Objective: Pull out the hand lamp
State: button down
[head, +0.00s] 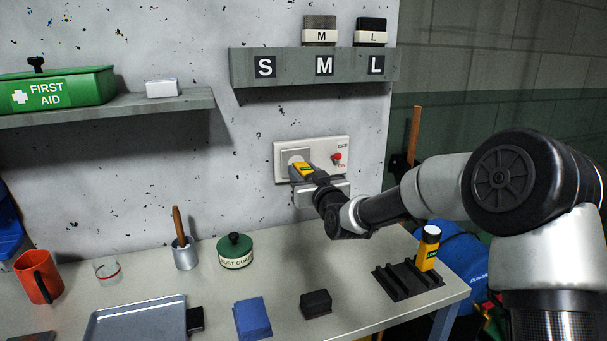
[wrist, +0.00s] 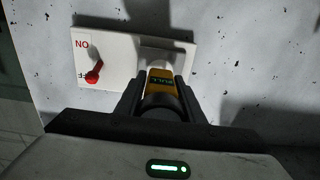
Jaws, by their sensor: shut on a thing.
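The hand lamp, yellow with a dark front, is at the white wall plate (head: 329,148), its body (head: 302,170) pointing at the plate's left part. In the wrist view the lamp (wrist: 160,76) shows a small green-lit label that seems to read FULL. My gripper (head: 308,178) is shut on the lamp, with one dark finger on each side in the wrist view (wrist: 160,92). The lamp's far end meets the pale socket; how deep it sits is hidden. A red switch lever (wrist: 93,75) is beside it on the plate, its tip over the OFF marking.
A shelf marked S, M, L (head: 290,68) juts out above the plate. A green tin (head: 235,250) and a cup with a handle (head: 185,255) stand below left.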

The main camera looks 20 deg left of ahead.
aim_at(309, 178)
jog(key=shift+b+v, duration=0.8)
jog(key=shift+v, duration=1.05)
jog(key=shift+r, duration=0.1)
jog(key=c, duration=1.1)
grip_release()
